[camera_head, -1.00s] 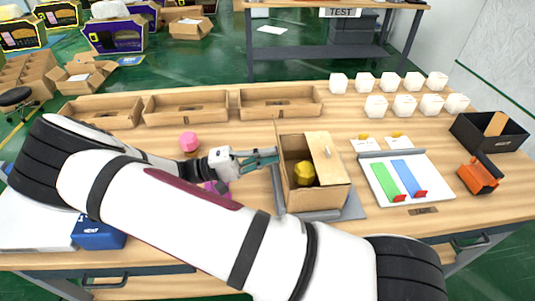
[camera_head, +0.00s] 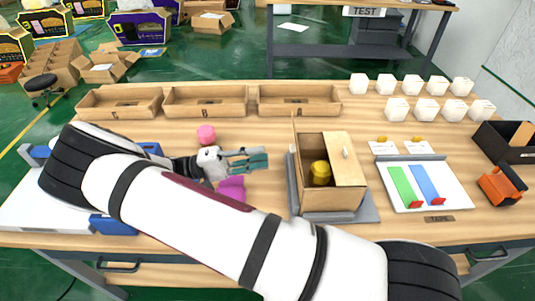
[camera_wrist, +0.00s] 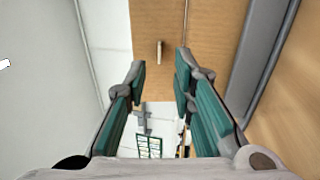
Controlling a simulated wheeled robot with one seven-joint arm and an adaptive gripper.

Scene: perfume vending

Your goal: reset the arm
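My gripper (camera_head: 262,158) is over the table (camera_head: 420,232), left of the wooden box (camera_head: 325,194) and apart from it. Its teal fingers are spread with nothing between them, and the wrist view shows the same open fingers (camera_wrist: 160,85). My arm reaches across the front of the table. The wooden box has its lid partly open and holds a yellow-gold object (camera_head: 320,172). In the wrist view a wooden panel with a small knob (camera_wrist: 159,50) shows beyond the fingers.
Three wooden trays (camera_head: 207,113) stand at the back. White hexagonal pieces (camera_head: 413,84) are at the back right. A white board (camera_head: 455,187) with green and blue strips, an orange item (camera_head: 500,184) and a black bin (camera_head: 505,150) are right. Pink (camera_head: 206,134) and magenta (camera_head: 232,187) objects lie near my gripper.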

